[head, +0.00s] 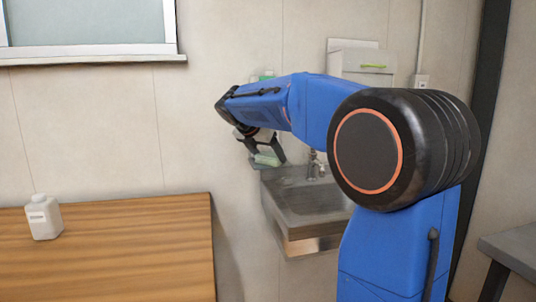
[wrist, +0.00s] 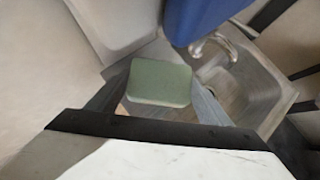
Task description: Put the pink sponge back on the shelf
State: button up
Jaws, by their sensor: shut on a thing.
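My gripper (head: 264,150) is raised near the wall, at the left end of the sink, in the head view. It is shut on a pale green sponge-like block (head: 268,159). In the wrist view this green block (wrist: 160,82) sits between the two grey fingers, its broad face toward the camera. It looks green, not pink. I see no pink sponge in either view. A shelf cannot be made out clearly; a small green and white item (head: 266,75) shows partly behind my arm against the wall.
A metal sink (head: 305,208) with a tap (head: 312,164) is below and right of the gripper. A wooden table (head: 110,250) with a white bottle (head: 43,217) stands at left. A white box (head: 362,66) is on the wall. A grey surface (head: 515,246) is at right.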

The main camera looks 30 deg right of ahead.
jog(key=shift+f, duration=0.35)
jog(key=o, duration=1.6)
jog(key=shift+d, duration=0.1)
jog(key=shift+w+r, duration=0.1)
jog(key=shift+r, duration=0.1)
jog(key=shift+a+r, duration=0.35)
jog(key=shift+a, duration=0.05)
jog(key=v, duration=1.6)
jog(key=shift+s+a+r, duration=0.1)
jog(key=shift+s+r, duration=0.05)
jog(key=shift+s, duration=0.1)
